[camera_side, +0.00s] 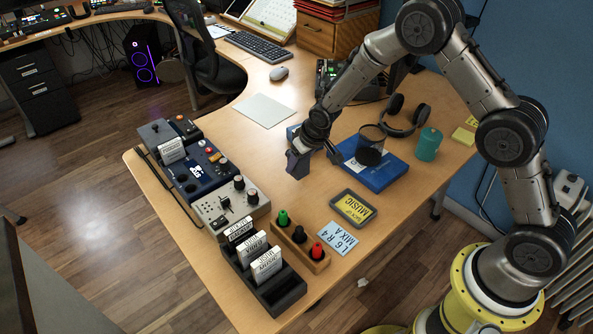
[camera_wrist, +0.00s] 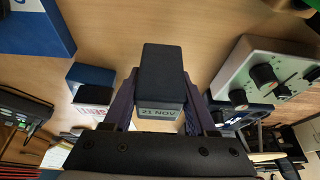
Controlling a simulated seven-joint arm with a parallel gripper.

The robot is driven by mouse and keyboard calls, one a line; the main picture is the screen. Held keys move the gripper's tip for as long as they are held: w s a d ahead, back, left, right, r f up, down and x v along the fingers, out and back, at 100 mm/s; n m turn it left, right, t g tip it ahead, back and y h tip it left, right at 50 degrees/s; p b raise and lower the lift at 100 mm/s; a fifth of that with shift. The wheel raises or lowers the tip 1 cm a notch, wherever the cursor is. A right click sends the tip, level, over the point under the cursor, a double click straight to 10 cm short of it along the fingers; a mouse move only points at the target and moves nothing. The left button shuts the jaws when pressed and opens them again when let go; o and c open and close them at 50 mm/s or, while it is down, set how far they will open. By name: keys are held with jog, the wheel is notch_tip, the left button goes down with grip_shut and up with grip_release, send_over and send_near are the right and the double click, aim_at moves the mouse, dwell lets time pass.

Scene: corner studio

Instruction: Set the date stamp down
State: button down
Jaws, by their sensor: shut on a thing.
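The date stamp (camera_wrist: 162,75) is a dark block with a pale label reading "21 NOV". In the wrist view it sits between the two purple fingers of my gripper (camera_wrist: 160,112), which is shut on it. In the side view my gripper (camera_side: 298,163) points down over the middle of the desk, between the control boxes and the blue case. The fingers largely hide the stamp there, and I cannot tell whether its lower end touches the desk.
A blue case (camera_side: 382,178) with a dark mesh cup (camera_side: 370,146) lies right of my gripper. Control boxes (camera_side: 196,172) stand left. Bare desk (camera_side: 262,160) lies left of my gripper.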

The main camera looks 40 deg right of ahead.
aim_at(296, 171)
jog(key=shift+w+f, duration=0.4)
jog(key=shift+f, duration=0.05)
jog(key=shift+w+f, duration=0.1)
jog(key=shift+f, duration=1.5)
jog(key=shift+f, duration=0.1)
jog(key=shift+c, duration=1)
grip_release()
